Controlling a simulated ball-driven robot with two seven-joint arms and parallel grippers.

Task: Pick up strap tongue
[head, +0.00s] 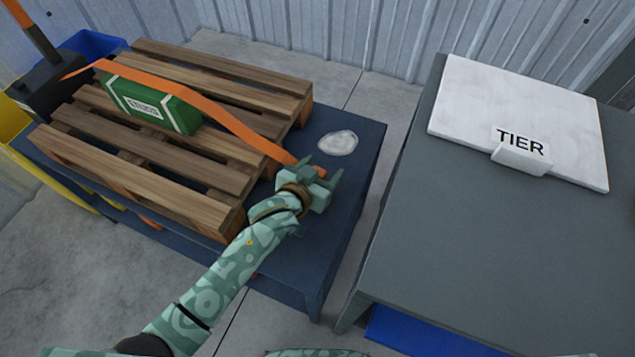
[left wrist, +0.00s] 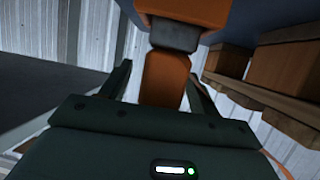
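The orange strap (head: 228,117) runs from a dark box at the far left, over the pallet, to its tongue (head: 320,172) at the pallet's right side. My left gripper (head: 322,177) is at this end, with the tongue between its fingers. In the left wrist view the orange tongue (left wrist: 164,80) with a grey band (left wrist: 174,35) sits between the two fingers (left wrist: 160,85). A gap shows beside the left finger, so the gripper looks open around it; contact at the right finger is unclear. My right gripper is not in view.
The wooden pallet (head: 205,85) lies on a dark blue table (head: 290,265), with a green box (head: 150,103) on it under the strap. A pale round patch (head: 338,142) is near the gripper. A grey table (head: 480,250) with a white "TIER" board (head: 520,100) stands right, across a gap.

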